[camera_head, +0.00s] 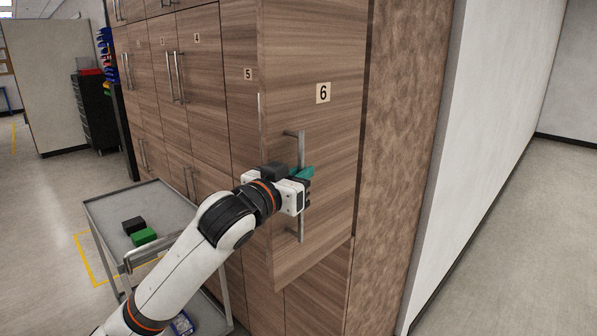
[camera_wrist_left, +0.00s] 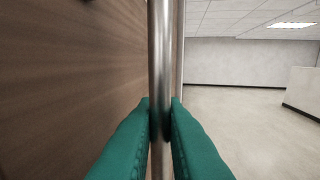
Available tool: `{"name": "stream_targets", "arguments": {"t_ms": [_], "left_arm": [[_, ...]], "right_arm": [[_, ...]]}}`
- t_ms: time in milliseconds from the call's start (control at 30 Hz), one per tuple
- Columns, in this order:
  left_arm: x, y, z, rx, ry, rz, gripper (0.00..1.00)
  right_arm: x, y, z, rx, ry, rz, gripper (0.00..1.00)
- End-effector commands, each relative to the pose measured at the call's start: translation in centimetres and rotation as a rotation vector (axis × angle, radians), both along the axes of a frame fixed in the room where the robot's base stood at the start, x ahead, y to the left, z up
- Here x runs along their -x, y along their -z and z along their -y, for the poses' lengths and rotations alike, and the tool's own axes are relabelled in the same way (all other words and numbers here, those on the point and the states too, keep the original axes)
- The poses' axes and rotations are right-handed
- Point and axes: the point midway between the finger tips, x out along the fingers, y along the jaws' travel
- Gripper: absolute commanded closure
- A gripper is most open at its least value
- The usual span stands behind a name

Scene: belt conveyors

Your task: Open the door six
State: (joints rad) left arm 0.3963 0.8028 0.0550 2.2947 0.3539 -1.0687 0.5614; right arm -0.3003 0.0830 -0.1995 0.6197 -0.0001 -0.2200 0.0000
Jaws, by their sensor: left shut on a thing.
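Door six (camera_head: 325,60) is a wood-grain cabinet door with a "6" label, and it stands swung partly open from the cabinet row. Its vertical metal bar handle (camera_head: 301,150) is on the door's face. My left gripper (camera_head: 306,178) is shut on this handle near its middle. In the left wrist view the green fingers (camera_wrist_left: 160,115) press on both sides of the handle bar (camera_wrist_left: 160,50), with the door's wood surface (camera_wrist_left: 70,60) to the left. My right gripper is not in view.
Other cabinet doors, such as door five (camera_head: 240,110), are to the left. A grey cart (camera_head: 165,200) with a black block (camera_head: 133,225) and a green block (camera_head: 144,237) stands at lower left, near my left arm. A white wall (camera_head: 490,100) and open floor (camera_head: 530,240) are on the right.

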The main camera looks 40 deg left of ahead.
Motion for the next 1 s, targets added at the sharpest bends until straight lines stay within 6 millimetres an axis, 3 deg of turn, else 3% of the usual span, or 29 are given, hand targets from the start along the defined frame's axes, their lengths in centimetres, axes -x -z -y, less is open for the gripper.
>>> {"name": "stream_targets", "arguments": {"t_ms": [367, 400, 500, 833, 1000], "left_arm": [[0.0, -0.5, -0.1, -0.002, -0.006, 0.013, 1.0], [0.0, -0.5, -0.1, -0.002, -0.006, 0.013, 0.86], [0.0, -0.4, -0.1, -0.001, -0.005, 0.011, 0.71], [0.2, -0.1, -0.1, -0.001, -0.004, 0.006, 0.71], [2.2, 0.1, 0.1, -0.002, -0.003, 0.008, 0.71]], "right_arm": [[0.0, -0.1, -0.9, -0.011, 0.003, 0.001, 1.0], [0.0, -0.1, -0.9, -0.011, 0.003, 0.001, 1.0], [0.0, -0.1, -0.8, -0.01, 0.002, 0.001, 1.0], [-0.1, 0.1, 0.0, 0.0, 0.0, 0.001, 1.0], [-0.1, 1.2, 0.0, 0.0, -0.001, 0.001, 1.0]]}}
